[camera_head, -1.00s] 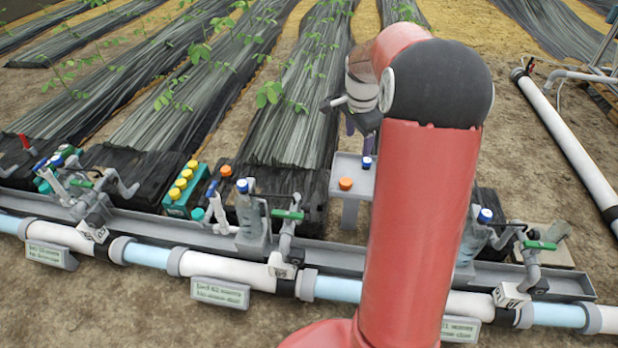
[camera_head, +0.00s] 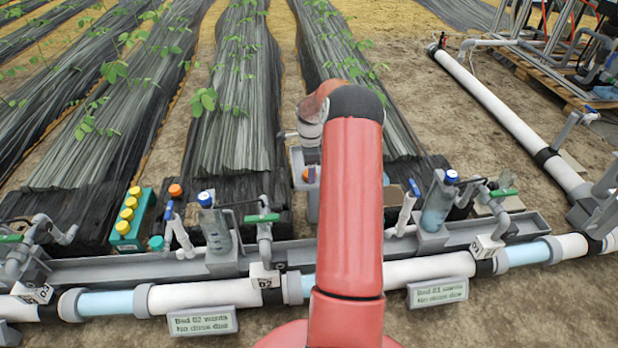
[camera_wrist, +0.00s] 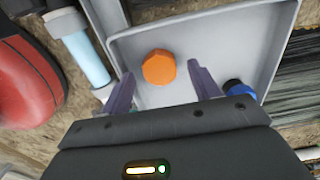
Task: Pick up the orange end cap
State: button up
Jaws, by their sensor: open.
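The orange end cap (camera_wrist: 159,67) sits in a grey tray (camera_wrist: 212,32) in the wrist view. My gripper (camera_wrist: 160,72) is open, with its two purple fingers on either side of the cap in the picture. I cannot tell whether the fingers touch it or are still above it. In the head view, the end cap (camera_head: 309,174) shows as a small orange patch on the tray (camera_head: 297,158), beside my arm. My arm hides most of the gripper there.
A blue cap (camera_wrist: 234,87) is in the tray by the right finger. Another orange cap (camera_head: 175,190) lies left, near a teal box with yellow caps (camera_head: 131,215). Pipes, valves and a grey channel (camera_head: 120,268) run across the front.

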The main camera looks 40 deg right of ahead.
jog(key=shift+f, duration=0.7)
jog(key=c, duration=1.1)
jog(key=shift+o, duration=0.2)
jog(key=shift+r, duration=0.15)
